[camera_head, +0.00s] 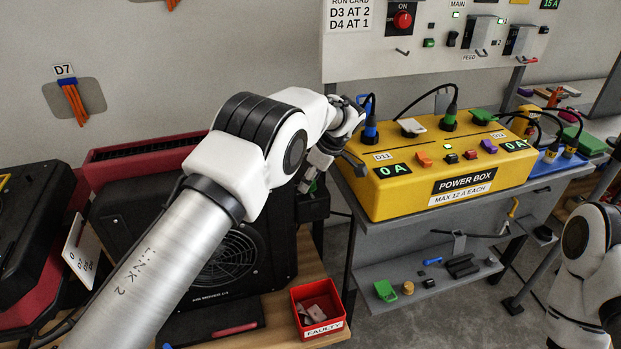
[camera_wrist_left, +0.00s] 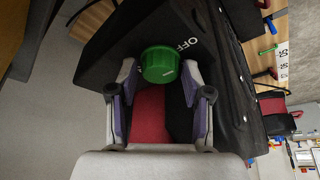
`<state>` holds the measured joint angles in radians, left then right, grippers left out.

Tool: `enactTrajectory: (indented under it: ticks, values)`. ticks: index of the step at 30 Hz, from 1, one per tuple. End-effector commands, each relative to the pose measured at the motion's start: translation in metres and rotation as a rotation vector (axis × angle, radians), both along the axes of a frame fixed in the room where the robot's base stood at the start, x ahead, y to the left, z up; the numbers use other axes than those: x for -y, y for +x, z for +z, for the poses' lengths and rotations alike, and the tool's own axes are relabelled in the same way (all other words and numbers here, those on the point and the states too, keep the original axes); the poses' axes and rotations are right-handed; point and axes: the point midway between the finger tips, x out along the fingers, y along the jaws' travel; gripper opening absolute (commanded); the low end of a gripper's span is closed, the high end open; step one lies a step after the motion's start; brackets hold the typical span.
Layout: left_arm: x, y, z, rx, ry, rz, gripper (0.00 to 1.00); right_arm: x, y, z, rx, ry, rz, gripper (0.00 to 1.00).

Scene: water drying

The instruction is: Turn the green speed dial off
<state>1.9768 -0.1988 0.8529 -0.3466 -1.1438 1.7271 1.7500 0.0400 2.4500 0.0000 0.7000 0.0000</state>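The green speed dial (camera_wrist_left: 160,64) is a round ribbed knob on a black housing, with the word OFF printed beside it. My left gripper (camera_wrist_left: 159,73) has its two fingers apart, one on each side of the dial. Small gaps seem to show between fingertips and dial; I cannot tell if either touches. In the head view my left gripper (camera_head: 318,168) is at the right side of the black air mover (camera_head: 283,232), and the dial is mostly hidden there. My right arm shows at the right edge, but its gripper is out of view.
The yellow power box (camera_head: 400,205) stands on a grey bench right of my left gripper, with plugs and cables on top. A red FAULTY bin (camera_head: 338,328) sits below, in front of the air mover. A lower grey shelf holds small parts.

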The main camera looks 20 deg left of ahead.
Motion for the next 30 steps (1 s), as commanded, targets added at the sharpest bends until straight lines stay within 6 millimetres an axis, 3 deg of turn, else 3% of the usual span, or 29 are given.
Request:
enactTrajectory:
  ticks: [5, 16, 21, 30]
  values:
    - [0.007, 0.000, 0.018, 0.003, 0.000, -0.001, 0.49, 0.000, 0.000, 0.000, 0.000, 0.000, 0.000, 0.40]
    - [0.040, -0.006, 0.098, 0.003, 0.000, -0.001, 0.49, 0.000, 0.000, 0.000, 0.000, 0.000, 0.000, 0.40]
    - [0.045, -0.008, 0.110, -0.001, -0.001, 0.000, 0.49, 0.000, 0.000, 0.000, 0.000, 0.000, 0.000, 0.40]
    - [0.045, -0.008, 0.110, -0.001, 0.000, 0.000, 0.49, 0.000, 0.000, 0.000, 0.000, 0.000, 0.000, 0.40]
